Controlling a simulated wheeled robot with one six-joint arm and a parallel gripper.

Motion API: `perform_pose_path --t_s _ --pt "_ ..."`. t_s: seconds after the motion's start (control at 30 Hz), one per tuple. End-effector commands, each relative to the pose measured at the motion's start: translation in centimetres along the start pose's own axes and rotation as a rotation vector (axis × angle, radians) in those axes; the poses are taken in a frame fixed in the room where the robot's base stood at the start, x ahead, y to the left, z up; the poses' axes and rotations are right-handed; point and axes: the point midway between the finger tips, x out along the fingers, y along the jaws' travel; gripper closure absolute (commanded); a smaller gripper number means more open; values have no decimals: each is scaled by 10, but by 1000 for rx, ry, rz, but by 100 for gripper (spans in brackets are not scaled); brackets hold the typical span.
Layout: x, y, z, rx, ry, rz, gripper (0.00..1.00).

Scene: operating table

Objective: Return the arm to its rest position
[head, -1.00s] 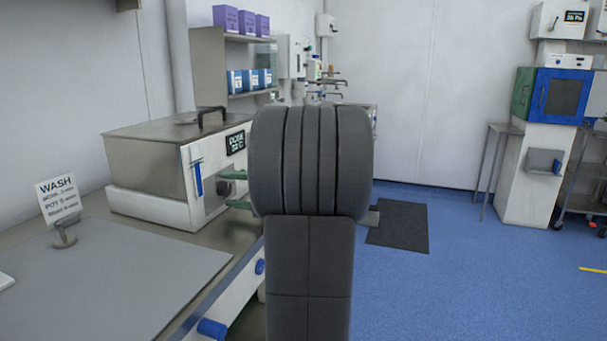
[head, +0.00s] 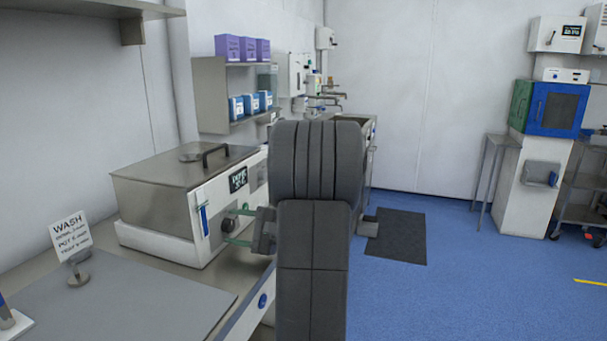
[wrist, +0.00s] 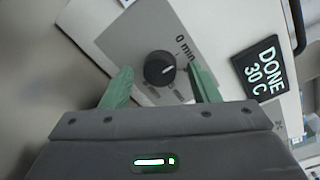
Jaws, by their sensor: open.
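My gripper (head: 229,227) has two green fingers, spread apart with nothing between them. It points at the control panel on the front of a steel-lidded bath (head: 153,241). In the wrist view my gripper (wrist: 161,76) has its fingers either side of the black dial (wrist: 159,69), which also shows in the head view (head: 227,226). Whether the fingers touch the panel I cannot tell. The dial's label reads 0 min. The bath's display (wrist: 262,68) reads DONE 30 C. My own dark arm links hide the middle of the head view.
A shelf (head: 212,95) holds blue and purple boxes. A dark floor mat (head: 398,238) lies right of my arm. The blue floor (head: 480,290) on the right is open.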

Motion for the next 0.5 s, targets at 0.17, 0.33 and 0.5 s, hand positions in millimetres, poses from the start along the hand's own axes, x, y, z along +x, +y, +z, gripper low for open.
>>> perform_pose_path --t_s 0.17,0.33,0.5 --pt "0 -4 2 103 -5 0 45" --pt "0 -4 2 199 -12 -1 45" --pt "0 -4 2 298 -18 0 45"
